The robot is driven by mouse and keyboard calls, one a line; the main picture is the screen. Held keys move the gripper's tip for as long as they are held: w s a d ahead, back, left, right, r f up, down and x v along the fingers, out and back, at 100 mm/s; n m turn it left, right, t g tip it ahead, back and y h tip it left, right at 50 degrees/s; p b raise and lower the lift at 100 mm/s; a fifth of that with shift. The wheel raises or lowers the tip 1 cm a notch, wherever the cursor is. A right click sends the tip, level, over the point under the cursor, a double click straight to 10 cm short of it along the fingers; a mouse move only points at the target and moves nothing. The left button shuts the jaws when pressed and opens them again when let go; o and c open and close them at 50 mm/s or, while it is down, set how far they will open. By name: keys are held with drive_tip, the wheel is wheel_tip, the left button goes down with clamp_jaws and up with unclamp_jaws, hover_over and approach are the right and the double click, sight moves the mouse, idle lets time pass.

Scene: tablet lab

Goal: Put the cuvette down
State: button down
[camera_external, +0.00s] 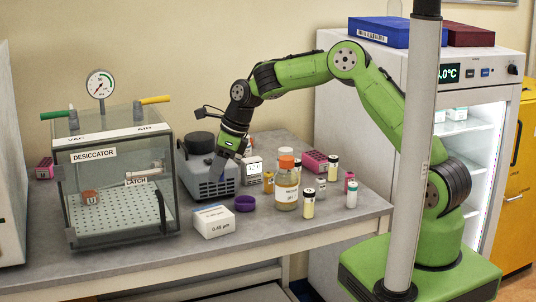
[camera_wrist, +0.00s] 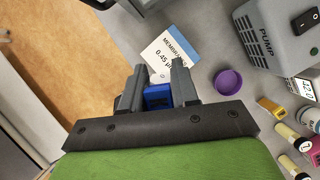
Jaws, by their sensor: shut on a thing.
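My gripper (camera_external: 225,158) hangs over the bench in front of the grey pump in the external view. In the wrist view my gripper (camera_wrist: 158,80) is shut on a small blue thing, which I take to be the cuvette (camera_wrist: 158,97).
The glass desiccator (camera_external: 115,232) stands left of my gripper and the pump (camera_external: 212,187) behind it. The membrane box (camera_external: 213,222) and a purple cap (camera_external: 245,203) lie in front. A bottle (camera_external: 286,190) and several vials crowd the right. Bare bench lies along the front edge.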

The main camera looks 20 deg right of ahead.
sight(213, 215)
wheel_tip(213, 215, down, 10)
drive_tip(key=shift+r, duration=0.25)
drive_tip(key=shift+f+b, duration=0.1)
drive_tip(key=shift+b, duration=0.25)
drive_tip(key=shift+f, duration=0.1)
drive_tip(key=c, duration=0.8)
unclamp_jaws()
drive_tip(key=shift+c, duration=0.2)
drive_tip(key=shift+r, duration=0.3)
drive_tip(key=v, duration=1.2)
drive_tip(key=shift+d, duration=0.1)
